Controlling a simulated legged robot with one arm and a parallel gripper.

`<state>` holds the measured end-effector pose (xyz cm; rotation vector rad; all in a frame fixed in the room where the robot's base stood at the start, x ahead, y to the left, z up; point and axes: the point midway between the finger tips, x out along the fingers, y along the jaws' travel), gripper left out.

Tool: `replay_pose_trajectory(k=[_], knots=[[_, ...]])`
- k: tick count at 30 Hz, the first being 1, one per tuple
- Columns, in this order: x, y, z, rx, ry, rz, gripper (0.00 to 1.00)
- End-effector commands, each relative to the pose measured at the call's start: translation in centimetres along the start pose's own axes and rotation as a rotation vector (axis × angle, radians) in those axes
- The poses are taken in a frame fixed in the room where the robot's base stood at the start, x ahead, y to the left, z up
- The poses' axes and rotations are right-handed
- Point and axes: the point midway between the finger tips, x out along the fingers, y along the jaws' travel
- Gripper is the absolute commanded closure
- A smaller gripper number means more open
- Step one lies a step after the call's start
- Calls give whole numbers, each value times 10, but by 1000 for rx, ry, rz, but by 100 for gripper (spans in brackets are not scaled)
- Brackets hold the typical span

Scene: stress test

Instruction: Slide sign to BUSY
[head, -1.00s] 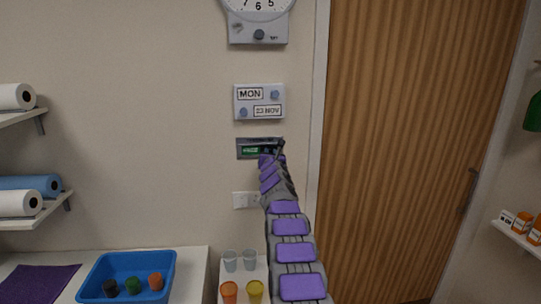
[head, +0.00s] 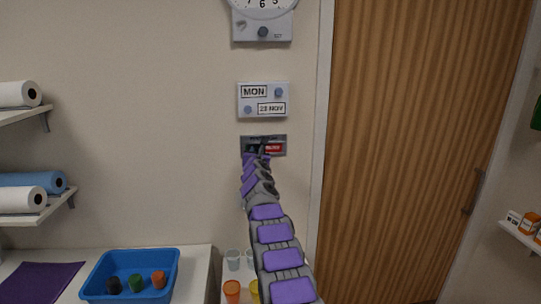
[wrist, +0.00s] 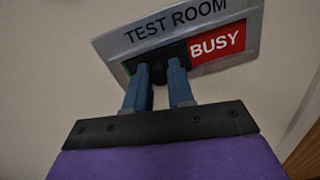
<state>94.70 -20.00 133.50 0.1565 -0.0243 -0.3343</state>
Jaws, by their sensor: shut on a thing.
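The sign (head: 279,137) is a grey plate on the wall under the calendar panel. In the wrist view the sign (wrist: 140,27) reads "TEST ROOM", with a red "BUSY" field (wrist: 217,43) showing on the right. A dark slider knob (wrist: 160,72) is on the left part of the sign, and a sliver of green shows at its left edge. My gripper (wrist: 160,84) is shut on the knob with its blue fingers on either side. In the head view my gripper (head: 259,149) covers the lower left of the sign.
A calendar panel (head: 263,99) and a clock (head: 262,28) hang above the sign. A brown door (head: 400,150) is to the right. Below stand a blue tray (head: 92,286) and several cups (head: 232,290). Shelves with rolls (head: 22,201) are at the left.

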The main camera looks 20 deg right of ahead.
Motion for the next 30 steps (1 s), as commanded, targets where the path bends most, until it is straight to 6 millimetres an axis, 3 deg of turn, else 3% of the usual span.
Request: replay_pose_trajectory(k=[10, 11, 18, 30], knots=[[0, 2, 0, 2, 0, 1, 100], [0, 2, 0, 2, 0, 1, 75], [0, 1, 0, 2, 0, 0, 52], [-1, 2, 0, 4, -1, 0, 52]])
